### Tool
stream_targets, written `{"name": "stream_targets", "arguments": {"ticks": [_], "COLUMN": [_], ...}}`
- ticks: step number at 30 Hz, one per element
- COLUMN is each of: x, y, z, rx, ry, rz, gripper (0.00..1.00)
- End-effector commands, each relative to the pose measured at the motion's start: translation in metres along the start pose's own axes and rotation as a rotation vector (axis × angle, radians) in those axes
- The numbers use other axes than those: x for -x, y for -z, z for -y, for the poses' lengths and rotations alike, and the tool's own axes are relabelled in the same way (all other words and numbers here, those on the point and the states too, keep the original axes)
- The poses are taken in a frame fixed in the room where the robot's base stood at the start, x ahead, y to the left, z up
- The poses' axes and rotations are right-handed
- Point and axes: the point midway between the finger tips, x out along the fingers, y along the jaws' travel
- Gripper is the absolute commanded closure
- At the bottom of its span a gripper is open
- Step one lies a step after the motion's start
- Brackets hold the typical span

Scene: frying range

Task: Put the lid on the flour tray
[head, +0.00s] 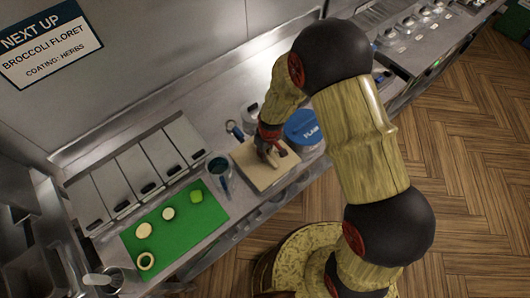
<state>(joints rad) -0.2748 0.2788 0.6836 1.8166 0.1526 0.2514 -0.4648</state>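A square, shallow, beige-topped thing (257,176) lies on the steel counter below my gripper. It may be the flour tray, but I cannot tell whether its top is flour, a lid or a board. A round blue-topped container (303,124) with white lettering stands just right of it, partly behind my arm. My gripper (271,157) points down over the beige top, near its middle. The fingers are small and partly hidden by the wrist. I cannot tell whether they touch the beige top or hold anything. No separate flour lid can be made out.
A green cutting board (178,232) with several round pieces lies left. Several steel lidded pans (133,172) line the wall. A dark cup (219,167) stands between the board and the beige-topped thing. More steel pans (407,24) are at upper right.

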Motion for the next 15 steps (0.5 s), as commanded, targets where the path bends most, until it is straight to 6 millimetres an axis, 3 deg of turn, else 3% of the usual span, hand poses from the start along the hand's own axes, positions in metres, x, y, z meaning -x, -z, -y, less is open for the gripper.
{"name": "stream_targets", "arguments": {"ticks": [15], "x": [-0.0058], "y": [-0.0004], "z": [0.0], "rx": [0.0], "ry": [0.0], "rz": [-0.001], "gripper": [1.0]}}
